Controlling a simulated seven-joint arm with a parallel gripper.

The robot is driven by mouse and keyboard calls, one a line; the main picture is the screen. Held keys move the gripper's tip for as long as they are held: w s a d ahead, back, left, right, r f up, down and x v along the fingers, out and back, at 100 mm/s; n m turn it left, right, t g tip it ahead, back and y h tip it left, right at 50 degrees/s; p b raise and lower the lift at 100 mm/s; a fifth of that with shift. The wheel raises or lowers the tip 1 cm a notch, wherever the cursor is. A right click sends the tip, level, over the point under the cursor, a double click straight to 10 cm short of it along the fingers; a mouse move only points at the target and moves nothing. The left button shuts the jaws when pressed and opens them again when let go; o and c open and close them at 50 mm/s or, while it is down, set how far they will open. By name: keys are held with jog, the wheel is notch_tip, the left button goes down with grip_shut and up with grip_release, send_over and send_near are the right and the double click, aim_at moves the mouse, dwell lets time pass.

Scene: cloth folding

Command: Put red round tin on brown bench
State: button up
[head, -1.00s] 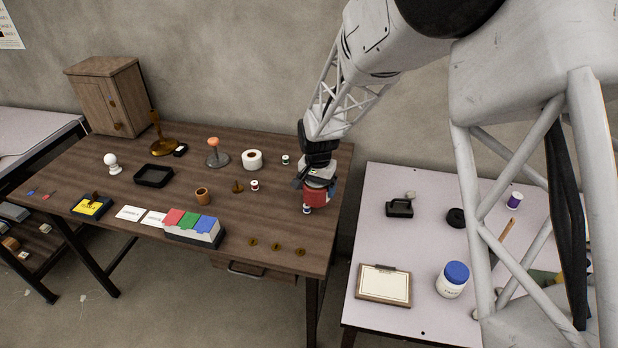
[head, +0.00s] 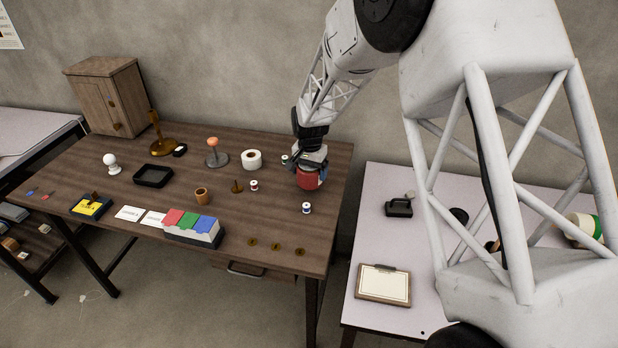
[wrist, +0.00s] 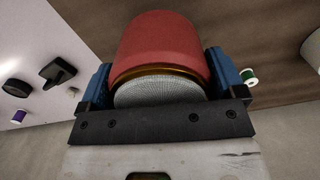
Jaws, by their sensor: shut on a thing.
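The red round tin (head: 308,180) is in my gripper (head: 310,170) over the right back part of the brown bench (head: 130,190). In the wrist view the tin (wrist: 160,45) fills the space between the two blue fingers of my gripper (wrist: 160,75), which press on its sides. A gold band and a pale mesh-like face show at the near end of the tin. In the head view the tin is at or just above the bench top; I cannot tell whether it touches.
A white-and-blue spool (head: 306,208) stands just in front of the tin. A green-ended spool (head: 284,159) and a white roll (head: 251,159) stand to its left. Coin-like discs (head: 275,247) lie along the front edge. A pale table (head: 360,235) stands to the right.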

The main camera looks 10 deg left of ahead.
jog(key=shift+w+a, duration=0.15)
jog(key=shift+w, duration=0.2)
jog(key=shift+f, duration=1.75)
jog(key=shift+f, duration=0.15)
jog(key=o, duration=1)
notch_tip(320, 180, up, 12)
jog(key=shift+r, duration=0.1)
